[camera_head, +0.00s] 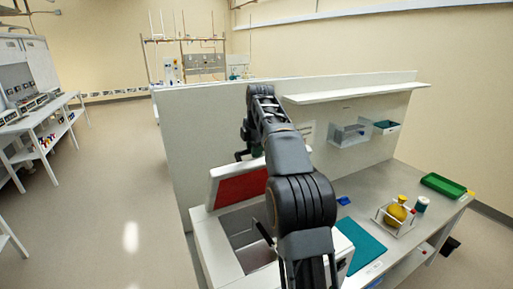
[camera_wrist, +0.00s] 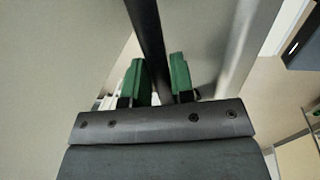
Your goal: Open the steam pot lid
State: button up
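The steam pot looks to be the white box (camera_head: 212,241) at the left end of the bench, with a grey, open cavity. Its lid (camera_head: 238,185), white-rimmed with a red inner face, stands raised and steeply tilted; my arm hides its right part. My gripper (camera_head: 246,154) is by the lid's upper edge, small and partly hidden by my arm. In the wrist view its two green fingertips (camera_wrist: 158,77) are apart. A dark strip passes between or behind them, and I cannot tell whether it touches them. No held object is clearly visible.
A pale partition (camera_head: 200,125) stands behind the bench, with a shelf (camera_head: 350,92) on its right. A teal mat (camera_head: 361,246), a rack with a yellow flask (camera_head: 397,211) and a green tray (camera_head: 443,185) lie to the right. Open floor (camera_head: 115,190) is on the left.

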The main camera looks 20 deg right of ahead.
jog(key=shift+o, duration=0.6)
jog(key=shift+w+f, duration=0.2)
jog(key=shift+w, duration=0.15)
jog(key=shift+o, duration=1.1)
jog(key=shift+s+r, duration=0.2)
jog(key=shift+r, duration=0.5)
notch_tip(320, 180, up, 6)
jog(key=s, duration=0.1)
jog(key=shift+s+r, duration=0.15)
jog(key=shift+s, duration=0.1)
jog(key=shift+d, duration=0.1)
